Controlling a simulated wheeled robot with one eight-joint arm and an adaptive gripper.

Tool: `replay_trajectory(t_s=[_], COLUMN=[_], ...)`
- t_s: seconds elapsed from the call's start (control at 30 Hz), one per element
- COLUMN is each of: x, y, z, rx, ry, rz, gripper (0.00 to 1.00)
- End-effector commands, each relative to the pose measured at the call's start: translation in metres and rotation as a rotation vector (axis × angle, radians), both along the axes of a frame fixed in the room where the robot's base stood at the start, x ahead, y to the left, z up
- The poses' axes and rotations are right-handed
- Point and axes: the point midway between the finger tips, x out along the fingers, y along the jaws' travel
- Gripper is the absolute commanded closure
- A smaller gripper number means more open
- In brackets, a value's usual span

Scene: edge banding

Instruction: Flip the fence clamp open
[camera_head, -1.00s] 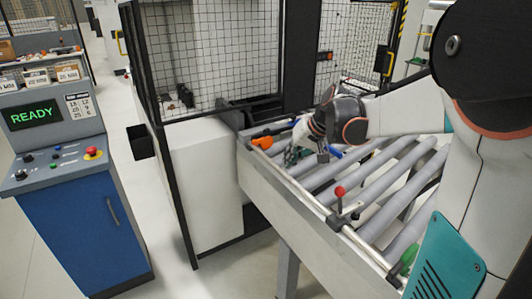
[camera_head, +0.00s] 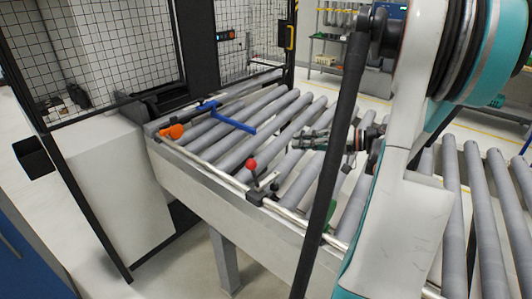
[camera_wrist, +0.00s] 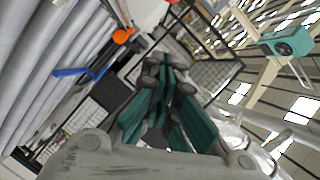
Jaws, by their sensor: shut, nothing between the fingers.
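A lever with a red ball (camera_head: 252,165) stands up from a small clamp block (camera_head: 256,195) on the metal rail along the conveyor's near side; it looks like the fence clamp. The lever looks roughly upright. My gripper (camera_head: 298,143) is shut and empty, above the rollers to the right of the red ball and apart from it. In the wrist view its teal fingers (camera_wrist: 162,100) are close together with nothing seen between them. I cannot make out the red ball in the wrist view.
An orange knob (camera_head: 171,131) sits at the rail's far end, and a blue handle (camera_head: 234,122) lies over the rollers (camera_head: 290,131) beyond the red ball. A green part (camera_head: 332,207) is partly behind a dark part of my arm. A mesh cage (camera_head: 108,45) stands behind.

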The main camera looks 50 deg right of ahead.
Motion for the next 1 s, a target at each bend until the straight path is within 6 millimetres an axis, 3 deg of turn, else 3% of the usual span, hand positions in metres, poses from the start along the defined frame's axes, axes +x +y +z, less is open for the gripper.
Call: replay_trajectory(t_s=[0.37,0.83,1.0], x=[0.014,0.092,0.084], y=[0.007,0.043,0.063], z=[-0.004,-0.023,-0.036], rx=[0.0,0.0,0.001], ry=[0.003,0.004,0.003], rz=[0.002,0.004,0.0], gripper=[1.0,1.0,1.0])
